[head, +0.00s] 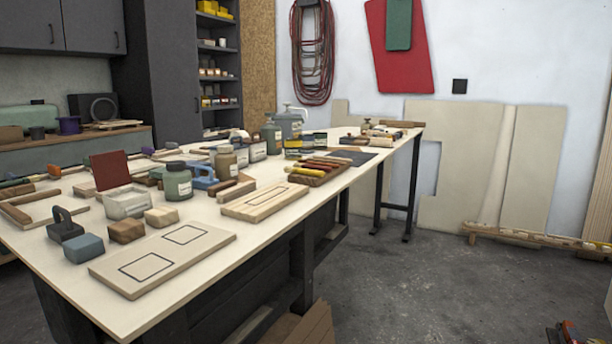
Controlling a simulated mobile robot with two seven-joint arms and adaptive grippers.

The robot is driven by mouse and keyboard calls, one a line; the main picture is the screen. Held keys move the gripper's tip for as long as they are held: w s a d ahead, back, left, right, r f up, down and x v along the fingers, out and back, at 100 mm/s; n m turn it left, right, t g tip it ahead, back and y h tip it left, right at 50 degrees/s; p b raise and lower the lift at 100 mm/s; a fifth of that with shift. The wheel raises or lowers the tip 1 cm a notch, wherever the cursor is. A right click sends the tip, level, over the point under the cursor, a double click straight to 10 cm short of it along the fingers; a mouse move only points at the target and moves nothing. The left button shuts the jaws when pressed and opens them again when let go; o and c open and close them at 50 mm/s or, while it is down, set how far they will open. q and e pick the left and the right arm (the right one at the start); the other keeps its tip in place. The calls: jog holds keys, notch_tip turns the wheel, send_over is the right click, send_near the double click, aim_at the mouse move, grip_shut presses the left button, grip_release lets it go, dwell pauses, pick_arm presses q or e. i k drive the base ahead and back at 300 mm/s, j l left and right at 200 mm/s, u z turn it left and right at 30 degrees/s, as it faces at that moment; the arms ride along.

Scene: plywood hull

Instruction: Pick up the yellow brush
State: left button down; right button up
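A low brown tray (318,180) on the long worktable holds several slim tools with red and yellow handles. A yellow piece (307,171) lies at its near left side; it may be the yellow brush, but it is too small to tell bristles from handle. Neither of my grippers is in view.
The worktable (215,272) is crowded with jars, blocks and tools. A board with two outlined rectangles (163,260) lies near its front edge. The grey floor (420,290) to the right is mostly open. Pale panels (460,160) lean on the wall.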

aim_at(308, 172)
jog(key=u, duration=0.45)
jog(key=i+l+u, duration=0.1)
jog(key=u, duration=0.3)
jog(key=l+u, duration=0.15)
jog(key=u, duration=0.3)
jog(key=i+l+u, duration=0.15)
jog(key=l+u, duration=0.7)
jog(key=l, duration=0.15)
jog(key=l+u, duration=0.15)
jog(key=l, duration=0.4)
jog(key=k+l+u, duration=0.15)
jog(key=l, duration=0.45)
jog(key=i, duration=0.1)
